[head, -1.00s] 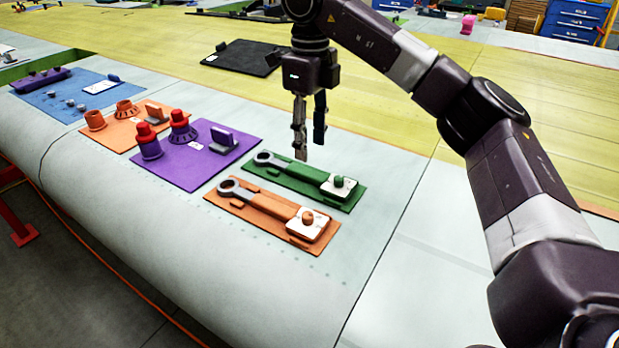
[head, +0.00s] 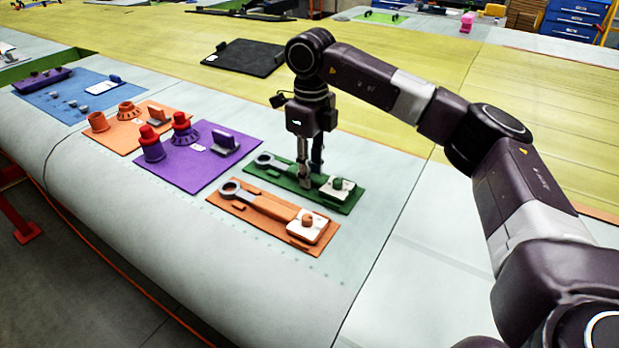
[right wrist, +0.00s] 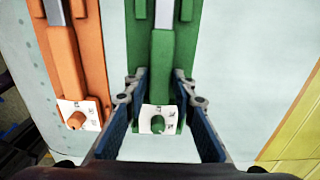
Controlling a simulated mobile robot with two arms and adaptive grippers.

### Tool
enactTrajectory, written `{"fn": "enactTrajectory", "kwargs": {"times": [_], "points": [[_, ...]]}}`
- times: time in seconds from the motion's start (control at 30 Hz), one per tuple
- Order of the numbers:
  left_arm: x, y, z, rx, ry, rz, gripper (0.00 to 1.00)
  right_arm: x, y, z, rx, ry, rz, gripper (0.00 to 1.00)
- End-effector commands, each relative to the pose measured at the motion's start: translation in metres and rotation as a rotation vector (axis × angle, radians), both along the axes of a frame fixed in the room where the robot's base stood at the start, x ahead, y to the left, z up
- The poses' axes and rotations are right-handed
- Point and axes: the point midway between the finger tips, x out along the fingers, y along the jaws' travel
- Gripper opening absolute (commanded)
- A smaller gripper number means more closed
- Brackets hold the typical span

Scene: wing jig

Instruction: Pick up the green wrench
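The green wrench (head: 284,168) lies on a green board (head: 347,204), with its grey ring end to the left. My right gripper (head: 311,183) is down over the wrench's handle, fingers pointing down. In the right wrist view, the green handle (right wrist: 161,58) runs between the two spread fingers of the open gripper (right wrist: 160,76), with a gap on both sides. The fingers partly hide the handle in the head view. My left gripper is not in view.
An orange wrench (head: 265,203) on an orange board lies close beside, nearer the front edge. A white label plate with a green knob (head: 338,184) is at the handle's right end. A purple board (head: 190,180) with red-topped parts lies left. Bare surface is at right.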

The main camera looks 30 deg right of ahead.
Motion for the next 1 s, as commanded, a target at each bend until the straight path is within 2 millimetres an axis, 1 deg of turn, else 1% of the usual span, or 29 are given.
{"fn": "enactTrajectory", "kwargs": {"times": [0.03,0.17,0.2,0.6,0.73,0.87,0.97,1.0], "points": [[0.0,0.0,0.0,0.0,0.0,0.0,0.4,0.0,0.0,0.0,0.0,0.0,0.0,0.16],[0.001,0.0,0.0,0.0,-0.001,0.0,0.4,0.0,0.0,0.0,0.0,0.0,0.0,0.02],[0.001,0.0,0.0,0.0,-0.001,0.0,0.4,0.0,0.0,0.0,0.0,0.0,0.0,0.0],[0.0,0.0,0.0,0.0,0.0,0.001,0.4,0.0,0.0,0.001,0.001,-0.002,0.0,0.0],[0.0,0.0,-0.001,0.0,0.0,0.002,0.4,0.001,0.0,0.005,0.001,-0.003,0.0,0.0],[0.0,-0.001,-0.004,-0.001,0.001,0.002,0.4,0.001,0.001,0.015,0.002,-0.005,0.001,0.0],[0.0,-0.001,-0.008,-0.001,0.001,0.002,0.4,0.001,0.001,0.029,0.002,-0.006,0.001,0.0],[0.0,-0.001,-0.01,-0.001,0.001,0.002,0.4,0.002,0.001,0.038,0.002,-0.007,0.001,0.0]]}}
